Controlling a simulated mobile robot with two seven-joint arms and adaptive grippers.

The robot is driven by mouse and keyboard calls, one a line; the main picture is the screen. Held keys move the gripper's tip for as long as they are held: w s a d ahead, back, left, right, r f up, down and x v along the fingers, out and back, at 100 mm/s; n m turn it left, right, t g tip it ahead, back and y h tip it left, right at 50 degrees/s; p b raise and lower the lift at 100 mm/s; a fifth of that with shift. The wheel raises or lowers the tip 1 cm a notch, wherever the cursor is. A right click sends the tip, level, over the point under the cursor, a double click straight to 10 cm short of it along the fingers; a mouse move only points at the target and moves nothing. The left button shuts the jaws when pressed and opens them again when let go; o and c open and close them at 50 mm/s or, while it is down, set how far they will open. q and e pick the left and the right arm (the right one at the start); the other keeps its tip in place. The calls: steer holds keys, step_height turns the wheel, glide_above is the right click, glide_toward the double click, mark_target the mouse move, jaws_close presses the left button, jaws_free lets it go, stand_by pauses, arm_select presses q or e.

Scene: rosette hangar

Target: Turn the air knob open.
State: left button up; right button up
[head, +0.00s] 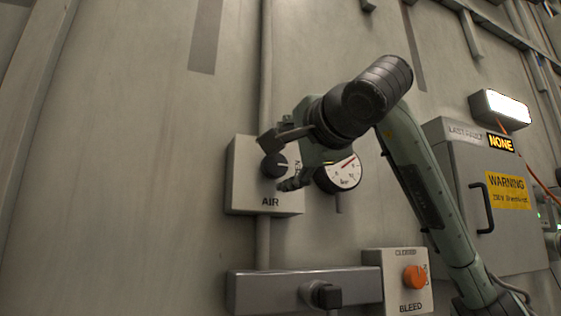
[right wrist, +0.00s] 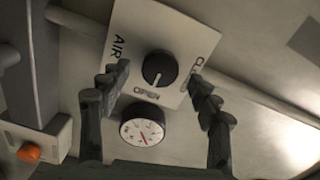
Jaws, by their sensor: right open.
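The air knob (head: 275,165) is a round black knob on a pale plate (head: 240,190) marked AIR on the wall. In the right wrist view the knob (right wrist: 160,69) has a white mark that points down toward the OPEN label (right wrist: 146,93); the CLOSED label (right wrist: 203,68) is at the right, partly behind a finger. My right gripper (head: 279,163) is open, one finger above the knob and one below it in the head view. In the right wrist view its fingers (right wrist: 159,72) stand on either side of the knob, with gaps to it. My left gripper is not in view.
A pressure gauge (head: 343,172) is right of the plate, close to my right gripper. Below are a grey bar-like housing (head: 260,292) and a BLEED box (head: 382,262) with an orange knob (head: 414,277). A cabinet (head: 465,180) with a handle stands at right. The wall at left is clear.

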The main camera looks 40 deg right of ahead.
steer(key=v, duration=1)
steer(key=shift+s, duration=0.35)
